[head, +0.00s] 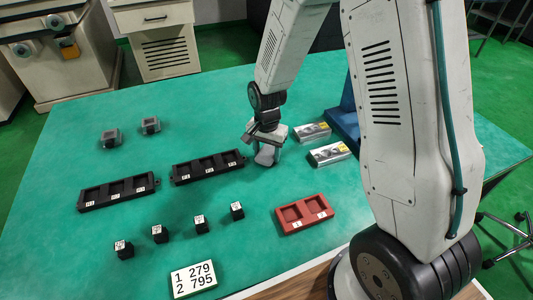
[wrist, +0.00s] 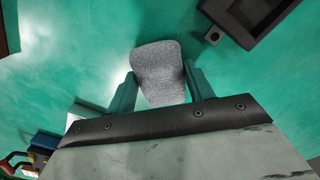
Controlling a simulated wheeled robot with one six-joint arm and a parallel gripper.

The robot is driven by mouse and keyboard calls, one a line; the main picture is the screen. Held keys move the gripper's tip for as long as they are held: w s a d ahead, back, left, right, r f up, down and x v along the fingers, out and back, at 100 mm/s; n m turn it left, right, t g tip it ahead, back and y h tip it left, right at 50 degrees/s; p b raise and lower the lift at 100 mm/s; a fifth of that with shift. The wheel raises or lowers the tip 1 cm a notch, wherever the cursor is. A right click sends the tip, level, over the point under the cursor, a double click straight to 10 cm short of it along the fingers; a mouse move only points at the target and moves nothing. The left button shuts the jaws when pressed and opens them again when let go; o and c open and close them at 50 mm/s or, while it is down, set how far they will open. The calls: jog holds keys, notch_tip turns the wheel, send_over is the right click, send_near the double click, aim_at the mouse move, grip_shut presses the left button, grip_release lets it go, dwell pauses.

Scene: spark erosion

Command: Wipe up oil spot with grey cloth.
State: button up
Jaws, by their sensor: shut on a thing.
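My gripper (head: 266,146) is over the green table, to the right of the black trays. It is shut on the grey cloth (wrist: 159,72), a speckled grey pad that sits between its two fingers in the wrist view. In the head view the cloth (head: 265,158) shows as a pale patch under the fingers, at or close to the table top. I cannot tell for sure whether it touches. I cannot make out an oil spot in either view; a pale glare lies on the table left of the cloth in the wrist view.
Two black trays (head: 208,167) (head: 116,191) lie left of my gripper, with several black cubes (head: 237,210) in front. A red tray (head: 304,214) lies nearer. Two silver blocks (head: 329,153) (head: 312,131) are close on the right.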

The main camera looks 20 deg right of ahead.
aim_at(267, 153)
jog(key=shift+s+r, duration=0.15)
jog(key=shift+r, duration=3.65)
